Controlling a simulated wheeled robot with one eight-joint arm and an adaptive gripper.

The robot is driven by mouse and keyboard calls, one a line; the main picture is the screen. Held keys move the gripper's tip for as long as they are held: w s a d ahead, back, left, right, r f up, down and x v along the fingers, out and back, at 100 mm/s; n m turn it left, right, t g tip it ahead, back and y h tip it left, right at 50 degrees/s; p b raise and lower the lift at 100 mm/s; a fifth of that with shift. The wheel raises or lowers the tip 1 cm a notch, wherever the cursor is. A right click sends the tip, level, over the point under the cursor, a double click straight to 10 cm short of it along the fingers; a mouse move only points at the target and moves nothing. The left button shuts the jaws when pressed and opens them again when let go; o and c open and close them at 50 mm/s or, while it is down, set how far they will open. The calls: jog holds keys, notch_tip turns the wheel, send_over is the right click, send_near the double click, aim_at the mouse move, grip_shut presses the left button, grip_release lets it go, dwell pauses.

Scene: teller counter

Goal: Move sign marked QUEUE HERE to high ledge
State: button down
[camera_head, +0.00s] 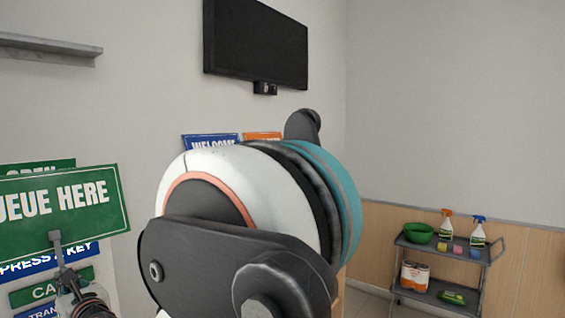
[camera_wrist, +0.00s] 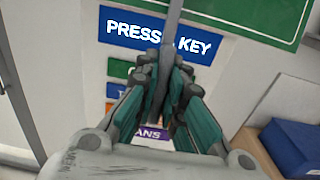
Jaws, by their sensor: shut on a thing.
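The green sign with white letters reading "UEUE HERE" (camera_head: 65,200) is at the left of the head view, its left edge cut off. In the wrist view part of its green board (camera_wrist: 275,18) shows at the top right. My gripper (camera_head: 68,284) is below the board; in the wrist view its fingers (camera_wrist: 162,82) are closed around the sign's grey stem (camera_wrist: 172,32). The sign is held up, slightly tilted. The high ledge (camera_head: 45,48) is a grey shelf on the wall at the upper left, above the sign; its visible part looks bare.
Other signs hang behind: a blue PRESS KEY sign (camera_wrist: 125,28), a green one (camera_head: 45,288), a blue WELCOME sign (camera_head: 205,141) and an orange one (camera_head: 262,136). A black screen (camera_head: 255,45) is on the wall. A trolley (camera_head: 440,250) with cleaning things stands right. A blue box (camera_wrist: 293,148) is at lower right.

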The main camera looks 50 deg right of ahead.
aim_at(58, 241)
notch_tip(58, 241, up, 2)
jog(key=shift+p, duration=0.4)
jog(key=shift+r, duration=0.2)
jog(key=shift+w, duration=0.1)
jog(key=shift+r+p, duration=1.8)
jog(key=shift+r, duration=1.4)
notch_tip(58, 241, up, 6)
jog(key=p, duration=0.3)
jog(key=shift+w+r+t, duration=0.15)
jog(key=shift+t, duration=0.25)
